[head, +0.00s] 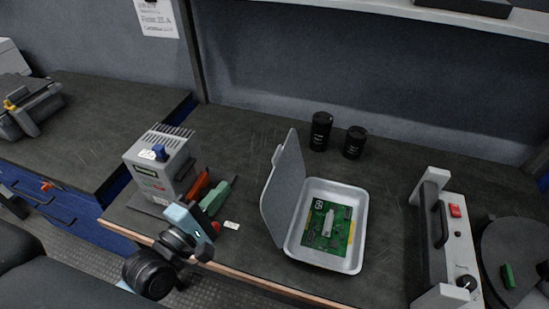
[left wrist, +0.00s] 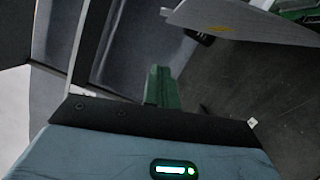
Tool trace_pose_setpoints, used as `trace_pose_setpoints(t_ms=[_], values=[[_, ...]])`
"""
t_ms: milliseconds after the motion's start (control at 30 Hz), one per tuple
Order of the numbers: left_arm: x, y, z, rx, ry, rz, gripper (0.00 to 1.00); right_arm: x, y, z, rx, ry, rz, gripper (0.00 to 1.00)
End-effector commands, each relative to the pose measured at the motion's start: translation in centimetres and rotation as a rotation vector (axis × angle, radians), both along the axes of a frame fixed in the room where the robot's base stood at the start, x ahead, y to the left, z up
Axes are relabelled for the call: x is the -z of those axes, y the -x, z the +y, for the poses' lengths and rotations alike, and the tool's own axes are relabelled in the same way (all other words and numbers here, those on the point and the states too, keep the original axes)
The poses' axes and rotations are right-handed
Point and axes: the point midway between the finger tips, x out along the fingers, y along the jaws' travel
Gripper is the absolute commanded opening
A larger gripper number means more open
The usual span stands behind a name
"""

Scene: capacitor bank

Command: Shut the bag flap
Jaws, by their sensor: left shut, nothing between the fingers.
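The bag is a shallow light-grey case (head: 341,187) on the bench, with a green circuit board (head: 325,228) inside. Its grey flap (head: 284,188) stands up along the left side, open and leaning slightly left. My left gripper (head: 220,188), with green fingers shut and empty, is left of the flap and apart from it. In the left wrist view the fingers (left wrist: 160,87) show at the middle, and a pale grey panel that looks like the flap (left wrist: 235,20) crosses the top right. My right gripper is not in view.
A grey power unit (head: 160,165) stands left of my left gripper, with an orange piece (head: 198,186) beside it. Two black cylinders (head: 320,131) (head: 354,143) stand behind the case. A grey device with a handle (head: 447,240) is at right. Bench between case and device is clear.

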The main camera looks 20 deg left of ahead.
Motion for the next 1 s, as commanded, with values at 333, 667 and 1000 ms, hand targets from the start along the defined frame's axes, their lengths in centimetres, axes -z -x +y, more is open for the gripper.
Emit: trace_pose_setpoints(t_ms=[333,667,1000], values=[[-0.5,-1.1,-0.2,0.0,0.013,-0.006,0.0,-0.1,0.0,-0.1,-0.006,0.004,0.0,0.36],[-0.9,-6.5,-1.7,0.0,0.011,-0.007,0.0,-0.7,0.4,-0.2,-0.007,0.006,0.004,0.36],[-1.8,-9.7,-4.8,0.001,0.014,-0.007,0.0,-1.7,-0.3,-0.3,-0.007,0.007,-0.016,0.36]])
